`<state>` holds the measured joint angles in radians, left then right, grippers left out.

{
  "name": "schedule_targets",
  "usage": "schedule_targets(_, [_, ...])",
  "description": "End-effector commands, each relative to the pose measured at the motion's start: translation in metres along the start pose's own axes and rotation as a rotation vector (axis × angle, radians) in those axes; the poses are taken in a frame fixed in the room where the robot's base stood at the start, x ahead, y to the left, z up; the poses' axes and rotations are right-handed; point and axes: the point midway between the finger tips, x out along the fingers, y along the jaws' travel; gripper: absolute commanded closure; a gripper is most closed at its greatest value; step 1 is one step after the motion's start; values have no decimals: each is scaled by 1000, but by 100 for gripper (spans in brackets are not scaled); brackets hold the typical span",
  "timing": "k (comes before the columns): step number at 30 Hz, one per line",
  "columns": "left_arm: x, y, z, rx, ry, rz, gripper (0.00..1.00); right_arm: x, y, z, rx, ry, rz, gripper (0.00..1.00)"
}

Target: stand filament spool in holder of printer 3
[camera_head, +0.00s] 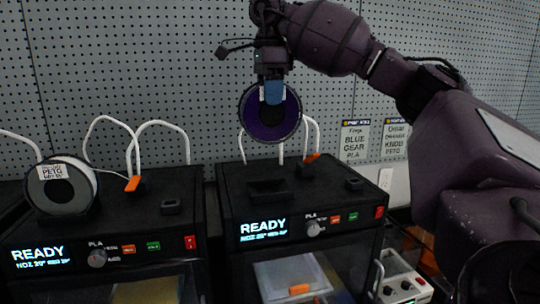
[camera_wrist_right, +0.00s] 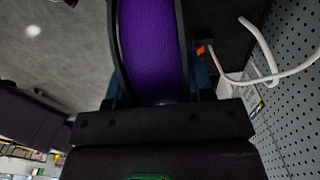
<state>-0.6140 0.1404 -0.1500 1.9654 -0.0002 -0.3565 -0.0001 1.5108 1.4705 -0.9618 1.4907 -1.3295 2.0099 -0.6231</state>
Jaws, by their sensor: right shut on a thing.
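My right gripper (camera_head: 273,92) hangs down from the top of the head view, shut on the rim of a purple filament spool (camera_head: 262,129). The spool is upright, its round face toward the head camera, in the air above the right-hand printer (camera_head: 228,205). In the right wrist view the purple filament (camera_wrist_right: 152,50) shows edge-on between black flanges, between the fingers. A dark recessed holder (camera_head: 268,188) is on that printer's top, below the spool and apart from it. No printer number is readable. My left gripper is not in view.
The left printer (camera_head: 185,222) carries a white spool (camera_head: 93,180) standing on its top. White curved tubes (camera_head: 310,120) rise behind both printers, near the held spool. A pegboard wall (camera_head: 150,60) with two order cards (camera_head: 355,140) is behind. A grey control box (camera_head: 402,288) is at lower right.

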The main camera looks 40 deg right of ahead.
Motion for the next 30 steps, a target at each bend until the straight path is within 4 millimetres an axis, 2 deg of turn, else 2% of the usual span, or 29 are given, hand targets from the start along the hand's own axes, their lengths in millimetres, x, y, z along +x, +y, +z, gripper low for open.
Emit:
schedule_targets(1, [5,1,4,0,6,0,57,15,0,0,-1,1,3,87])
schedule_targets(12, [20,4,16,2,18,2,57,76,0,0,-1,1,4,87])
schedule_targets(23, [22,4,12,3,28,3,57,100,0,0,-1,0,0,87])
schedule_targets(30, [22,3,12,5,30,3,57,128,0,0,-1,1,1,87])
